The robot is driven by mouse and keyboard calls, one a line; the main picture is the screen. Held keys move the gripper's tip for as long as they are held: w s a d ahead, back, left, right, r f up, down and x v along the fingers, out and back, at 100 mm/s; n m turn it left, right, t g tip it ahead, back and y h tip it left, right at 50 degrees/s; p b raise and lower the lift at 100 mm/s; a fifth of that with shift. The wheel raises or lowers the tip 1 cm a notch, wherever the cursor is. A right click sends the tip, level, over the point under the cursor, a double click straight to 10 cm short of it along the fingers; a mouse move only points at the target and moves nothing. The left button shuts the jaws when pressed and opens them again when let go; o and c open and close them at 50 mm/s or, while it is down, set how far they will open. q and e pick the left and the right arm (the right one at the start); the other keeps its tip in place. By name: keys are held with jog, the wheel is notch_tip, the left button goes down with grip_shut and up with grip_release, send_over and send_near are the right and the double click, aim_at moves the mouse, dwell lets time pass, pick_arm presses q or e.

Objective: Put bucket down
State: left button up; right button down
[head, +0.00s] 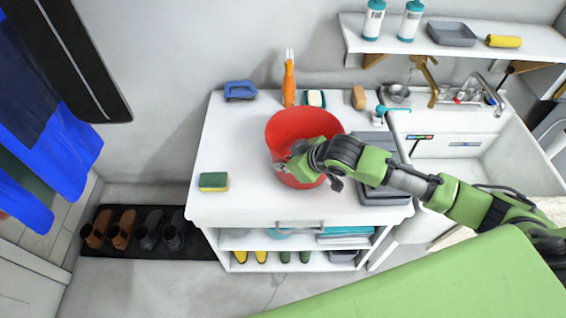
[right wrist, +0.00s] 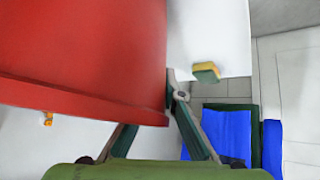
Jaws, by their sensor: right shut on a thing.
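A red bucket (head: 305,124) is at the middle of the white counter (head: 240,140) in the head view. I cannot tell whether its base touches the counter top. My right gripper (head: 287,165) is at the bucket's near side, shut on it. In the right wrist view the red bucket (right wrist: 85,60) fills the upper left, with the gripper fingers (right wrist: 170,90) at its edge. The part of the wall between the fingers is mostly hidden. My left gripper is not in view.
A sponge (head: 213,182) lies at the counter's left. A grey tray (head: 375,195) sits right, beside the sink (head: 460,150).

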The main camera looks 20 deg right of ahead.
jog(key=shift+f, duration=0.45)
jog(key=c, duration=2.2)
grip_release()
jog(key=shift+o, duration=0.2)
jog(key=v, duration=1.2)
jog(key=shift+b, duration=0.35)
jog(key=shift+a, duration=0.1)
